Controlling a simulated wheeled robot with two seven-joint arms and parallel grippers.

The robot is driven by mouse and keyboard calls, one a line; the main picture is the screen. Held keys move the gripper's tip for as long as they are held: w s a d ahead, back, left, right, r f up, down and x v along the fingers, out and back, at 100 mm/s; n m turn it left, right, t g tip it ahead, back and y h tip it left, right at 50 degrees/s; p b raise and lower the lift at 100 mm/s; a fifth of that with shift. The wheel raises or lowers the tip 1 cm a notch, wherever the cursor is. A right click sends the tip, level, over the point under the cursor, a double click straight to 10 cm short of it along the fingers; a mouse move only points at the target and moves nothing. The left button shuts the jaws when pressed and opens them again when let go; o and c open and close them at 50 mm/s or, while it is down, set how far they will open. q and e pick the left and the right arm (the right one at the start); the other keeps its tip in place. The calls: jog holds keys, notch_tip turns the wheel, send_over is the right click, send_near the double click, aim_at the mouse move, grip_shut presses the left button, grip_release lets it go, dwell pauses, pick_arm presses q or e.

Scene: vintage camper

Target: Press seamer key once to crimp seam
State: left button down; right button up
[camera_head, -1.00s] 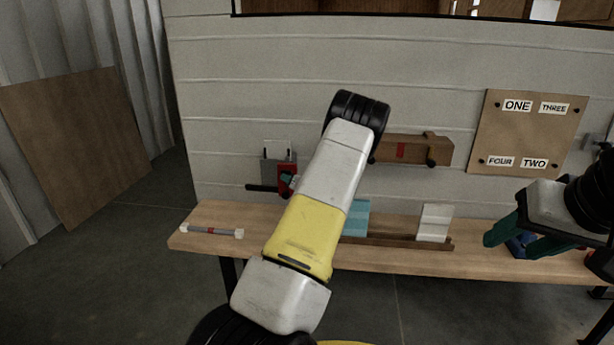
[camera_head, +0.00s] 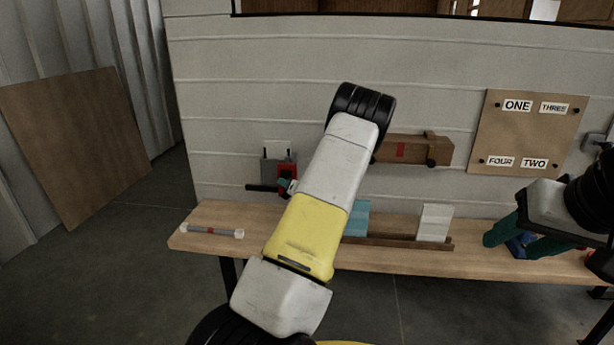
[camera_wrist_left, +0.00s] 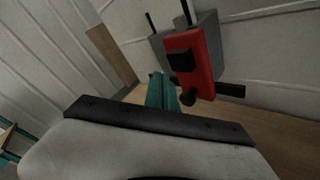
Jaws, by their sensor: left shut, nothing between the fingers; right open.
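The seamer is a grey block (camera_head: 270,170) with a red front (camera_head: 287,170), mounted on the white panelled wall. In the left wrist view its red front (camera_wrist_left: 203,78) carries a raised black key (camera_wrist_left: 181,62) and a dark knob lower down. My right gripper (camera_head: 512,243) is open above the bench's right end.
A wooden bench (camera_head: 215,215) runs below the wall. On it are a grey rod (camera_head: 212,231) with white ends, a blue block (camera_head: 356,218) and a white block (camera_head: 434,222). A blue item (camera_head: 520,243) lies by my right gripper. A labelled board (camera_head: 525,132) hangs at right.

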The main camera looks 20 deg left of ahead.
pick_arm(q)
jog(key=shift+s+d, duration=0.25)
jog(key=shift+s, duration=0.65)
jog(key=shift+s+d, duration=0.2)
jog(key=shift+s, duration=0.7)
jog(key=s+d+r+n+g+h, duration=0.15)
jog(key=s+r+n+g, duration=0.25)
jog(key=s+n, duration=0.4)
jog(key=s+r+n+g+h, duration=0.3)
jog(key=s+r+n, duration=0.2)
jog(key=s+n, duration=0.35)
jog(key=s+d+r+n+t+h, duration=0.1)
jog(key=s+d+r+n+h, duration=0.3)
jog(key=d, duration=0.4)
jog(key=s+d+r+n+t+h, duration=0.2)
jog(key=s+d+r+n+h, duration=0.1)
jog(key=s+d, duration=0.4)
jog(key=s+d+r+n+t+h, duration=0.1)
jog(key=s+d+r+n+h, duration=0.3)
jog(key=d, duration=0.5)
jog(key=s+n, duration=0.2)
jog(key=n, duration=0.1)
jog(key=shift+d+r+t+h, duration=0.35)
jog(key=shift+r+t, duration=0.05)
jog(key=shift+s+n, duration=0.1)
jog(key=shift+n, duration=0.15)
